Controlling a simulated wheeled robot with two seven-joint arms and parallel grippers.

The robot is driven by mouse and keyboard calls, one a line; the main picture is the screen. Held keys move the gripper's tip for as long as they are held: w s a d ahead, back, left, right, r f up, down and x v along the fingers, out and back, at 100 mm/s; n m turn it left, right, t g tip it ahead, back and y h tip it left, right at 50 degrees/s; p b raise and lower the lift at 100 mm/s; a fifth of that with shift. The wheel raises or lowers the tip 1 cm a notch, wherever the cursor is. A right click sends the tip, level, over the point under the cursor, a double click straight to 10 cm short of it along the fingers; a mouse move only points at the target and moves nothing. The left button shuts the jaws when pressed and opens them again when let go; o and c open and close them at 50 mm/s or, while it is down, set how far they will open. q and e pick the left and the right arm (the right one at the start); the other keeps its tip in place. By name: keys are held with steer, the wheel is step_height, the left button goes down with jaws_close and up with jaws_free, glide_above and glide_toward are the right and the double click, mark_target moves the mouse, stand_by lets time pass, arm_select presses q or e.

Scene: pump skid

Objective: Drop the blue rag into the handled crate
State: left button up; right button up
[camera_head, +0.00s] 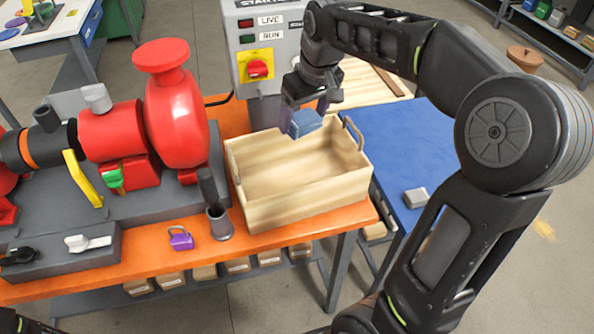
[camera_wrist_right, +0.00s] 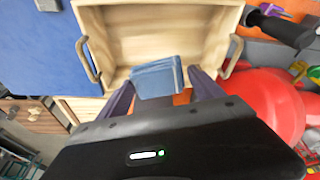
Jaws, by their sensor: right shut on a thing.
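My right gripper (camera_head: 308,108) is shut on the blue rag (camera_head: 304,123), a folded blue block. The gripper holds the rag over the back part of the crate, seemingly above rim height. In the right wrist view the rag (camera_wrist_right: 157,78) sits between the two fingers, with the crate's inside beyond it. The crate's visible inside looks empty.
A red pump (camera_head: 175,115) stands left of the crate. A grey control box (camera_head: 263,45) with a red knob is behind it. A blue mat (camera_head: 400,140) lies right.

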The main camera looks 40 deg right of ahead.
mark_target(304, 132)
step_height(304, 132, down, 5)
steer(key=b, duration=0.3)
steer(key=shift+r, duration=0.1)
steer(key=o, duration=1.5)
steer(key=shift+o, duration=0.2)
steer(key=v, duration=0.8)
steer(key=shift+b, duration=0.4)
